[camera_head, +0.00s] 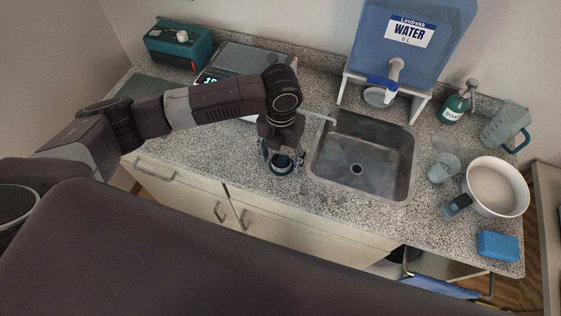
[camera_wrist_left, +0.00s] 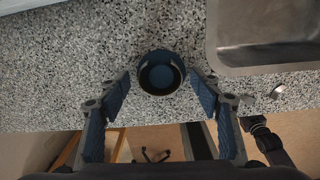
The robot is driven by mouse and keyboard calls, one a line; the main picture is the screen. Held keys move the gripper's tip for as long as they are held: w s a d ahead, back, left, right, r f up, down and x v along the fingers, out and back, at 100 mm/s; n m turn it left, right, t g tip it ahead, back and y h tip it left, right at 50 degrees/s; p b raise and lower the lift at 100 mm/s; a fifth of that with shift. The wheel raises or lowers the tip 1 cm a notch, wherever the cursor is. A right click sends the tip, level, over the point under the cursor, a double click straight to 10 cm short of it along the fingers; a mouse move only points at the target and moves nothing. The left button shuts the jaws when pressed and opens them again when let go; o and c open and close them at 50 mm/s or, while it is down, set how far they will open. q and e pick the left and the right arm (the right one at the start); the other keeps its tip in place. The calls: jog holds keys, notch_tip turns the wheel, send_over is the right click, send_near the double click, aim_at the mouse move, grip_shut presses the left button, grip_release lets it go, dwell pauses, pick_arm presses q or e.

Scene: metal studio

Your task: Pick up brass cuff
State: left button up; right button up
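A short, round, hollow piece (camera_wrist_left: 146,86) stands on the speckled counter near its front edge. It has a dark rim and a blue inside; I see no clear brass colour, so I cannot tell for sure that it is the brass cuff. It also shows in the head view (camera_head: 282,170), partly under the gripper. My left gripper (camera_wrist_left: 160,76) is open, with one blue-padded finger on each side of the piece and narrow gaps between. In the head view my left gripper (camera_head: 281,158) points down over it. My right gripper is not in view.
The sink (camera_head: 355,170) lies just right of the gripper. A scale (camera_head: 245,60) and a teal device (camera_head: 178,45) stand behind my arm. A water tank (camera_head: 400,50), a soap bottle (camera_head: 454,108), a white bowl (camera_head: 495,188) and a blue sponge (camera_head: 497,245) are further right.

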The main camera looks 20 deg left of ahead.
pick_arm(q)
jog(key=c, duration=0.9)
jog(key=shift+r, duration=0.1)
jog(key=shift+c, duration=0.2)
